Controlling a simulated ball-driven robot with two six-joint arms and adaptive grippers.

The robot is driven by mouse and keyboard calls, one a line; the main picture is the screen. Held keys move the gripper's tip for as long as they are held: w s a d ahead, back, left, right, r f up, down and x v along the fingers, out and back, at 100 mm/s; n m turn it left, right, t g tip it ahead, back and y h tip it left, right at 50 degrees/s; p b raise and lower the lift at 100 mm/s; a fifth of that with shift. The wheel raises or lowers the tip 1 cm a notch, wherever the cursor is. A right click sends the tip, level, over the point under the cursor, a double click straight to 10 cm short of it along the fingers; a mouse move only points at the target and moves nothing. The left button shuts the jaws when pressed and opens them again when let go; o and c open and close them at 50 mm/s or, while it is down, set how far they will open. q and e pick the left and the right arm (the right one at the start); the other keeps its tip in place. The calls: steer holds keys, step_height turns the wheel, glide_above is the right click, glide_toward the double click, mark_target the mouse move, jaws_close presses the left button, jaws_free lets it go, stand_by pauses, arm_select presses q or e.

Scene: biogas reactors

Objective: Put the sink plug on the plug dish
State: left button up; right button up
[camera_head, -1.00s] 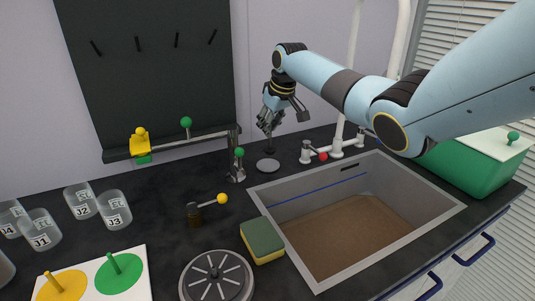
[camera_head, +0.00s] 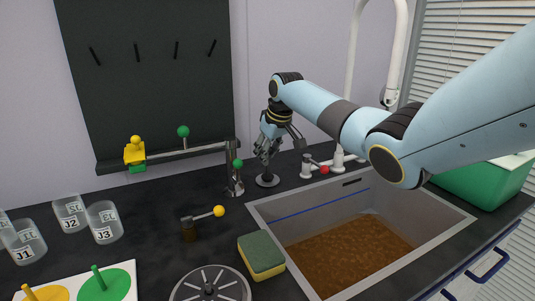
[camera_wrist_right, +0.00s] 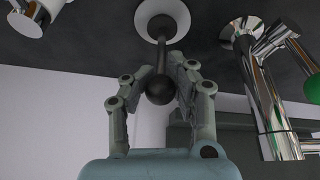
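The sink plug is dark, with a thin stem and a round ball knob (camera_wrist_right: 160,91). The plug dish (camera_wrist_right: 145,19) is a pale round plate; in the head view it lies on the dark counter behind the sink (camera_head: 259,184). The plug's base is over the dish's middle and appears to rest on it, stem upright. My right gripper (camera_head: 263,155) points down over the dish. In the right wrist view its fingers (camera_wrist_right: 160,72) close in on both sides of the knob, apparently gripping it. My left gripper is out of view.
The sink (camera_head: 350,240) has a brown bottom or fill. A chrome post (camera_head: 233,170) with a green ball stands left of the dish, and a red-tipped tap (camera_head: 309,166) stands right. A sponge (camera_head: 261,256) lies at the sink's left edge.

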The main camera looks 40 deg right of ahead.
steer(key=o, duration=0.5)
steer(key=shift+r, duration=0.25)
steer(key=v, duration=1.2)
steer(key=shift+p, duration=0.4)
steer(key=shift+f, duration=0.1)
